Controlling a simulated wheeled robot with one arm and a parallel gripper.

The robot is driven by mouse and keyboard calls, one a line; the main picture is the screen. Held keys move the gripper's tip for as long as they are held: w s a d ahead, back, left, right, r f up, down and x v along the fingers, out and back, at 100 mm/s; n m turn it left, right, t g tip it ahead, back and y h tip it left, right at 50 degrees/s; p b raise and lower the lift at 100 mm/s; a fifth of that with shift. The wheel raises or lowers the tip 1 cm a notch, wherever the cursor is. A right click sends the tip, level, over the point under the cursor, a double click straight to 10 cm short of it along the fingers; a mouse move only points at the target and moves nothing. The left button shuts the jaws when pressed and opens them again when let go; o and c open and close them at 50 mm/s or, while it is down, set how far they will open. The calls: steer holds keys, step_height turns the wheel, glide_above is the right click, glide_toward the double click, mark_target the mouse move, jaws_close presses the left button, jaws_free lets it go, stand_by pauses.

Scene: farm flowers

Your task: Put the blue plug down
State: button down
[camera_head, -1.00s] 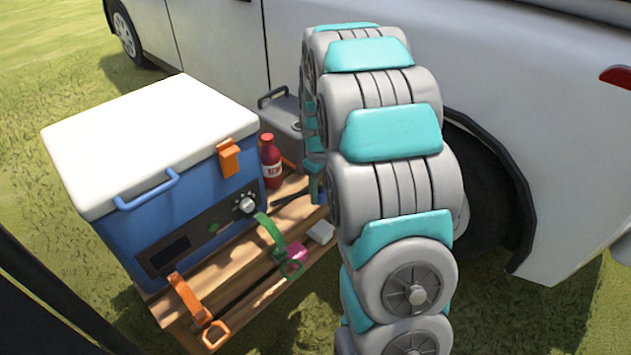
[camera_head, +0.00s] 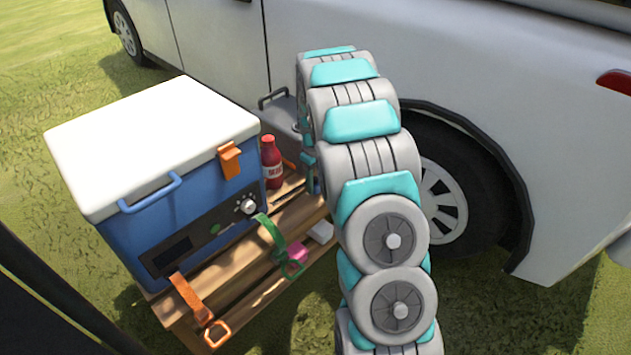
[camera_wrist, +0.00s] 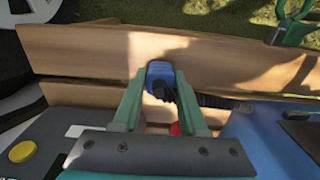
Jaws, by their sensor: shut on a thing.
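The blue plug (camera_wrist: 159,73) shows in the wrist view, between the tips of the two green fingers of my gripper (camera_wrist: 160,98). My gripper is shut on it. A dark ribbed cable (camera_wrist: 215,101) runs from the plug to the right. The plug is over the wooden slats of the bench (camera_wrist: 85,48); I cannot tell whether it touches them.
A blue cooler with a white lid (camera_head: 150,140) stands on the wooden bench. Green (camera_head: 272,232) and orange (camera_head: 188,292) straps cross the front slats. A white vehicle (camera_head: 350,30) stands behind.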

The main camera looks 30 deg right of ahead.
steer(key=shift+f, duration=0.45)
steer(key=shift+f, duration=0.2)
steer(key=shift+c, duration=2.2)
jaws_free()
steer(key=shift+r, duration=0.15)
